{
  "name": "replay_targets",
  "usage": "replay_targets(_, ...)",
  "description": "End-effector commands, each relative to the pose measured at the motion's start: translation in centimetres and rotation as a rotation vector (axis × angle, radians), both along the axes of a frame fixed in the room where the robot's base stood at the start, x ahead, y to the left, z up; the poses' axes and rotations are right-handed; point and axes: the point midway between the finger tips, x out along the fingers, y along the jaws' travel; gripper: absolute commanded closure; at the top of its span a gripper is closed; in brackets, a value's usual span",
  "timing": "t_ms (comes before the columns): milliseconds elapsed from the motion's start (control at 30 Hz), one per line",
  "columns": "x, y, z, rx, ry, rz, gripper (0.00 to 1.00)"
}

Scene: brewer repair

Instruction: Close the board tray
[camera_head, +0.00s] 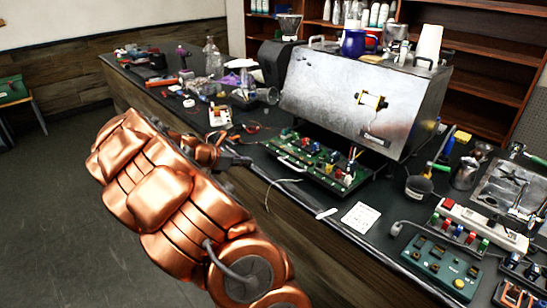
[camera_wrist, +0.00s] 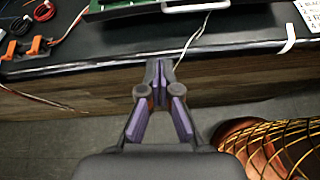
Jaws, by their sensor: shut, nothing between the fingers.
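The board tray (camera_head: 330,183) is pulled out from under the metal brewer (camera_head: 345,100) and lies over the black counter. It carries a green circuit board with several coloured parts. A pale handle shows along its front edge. In the wrist view the front edge of the tray (camera_wrist: 150,10) shows at the top, cut off by the frame. My gripper (camera_wrist: 157,68) is shut and empty, its tips pointing at the counter edge, short of the tray. In the head view my gripper (camera_head: 247,160) is left of the tray's near left end.
A white cable (camera_head: 285,181) hangs from the tray over the counter edge. A white card (camera_head: 361,217) lies right of the tray, near a power strip (camera_head: 480,224) and a green control box (camera_head: 440,265). Loose parts and tools crowd the counter left of the brewer.

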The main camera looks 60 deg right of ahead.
Motion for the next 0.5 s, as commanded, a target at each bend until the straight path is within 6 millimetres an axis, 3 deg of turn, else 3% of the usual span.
replay_targets(200, 1.0, -1.4, -0.8, -0.003, 0.060, 0.051, 1.00)
replay_targets(500, 0.0, -4.3, -2.3, -0.004, 0.064, 0.048, 1.00)
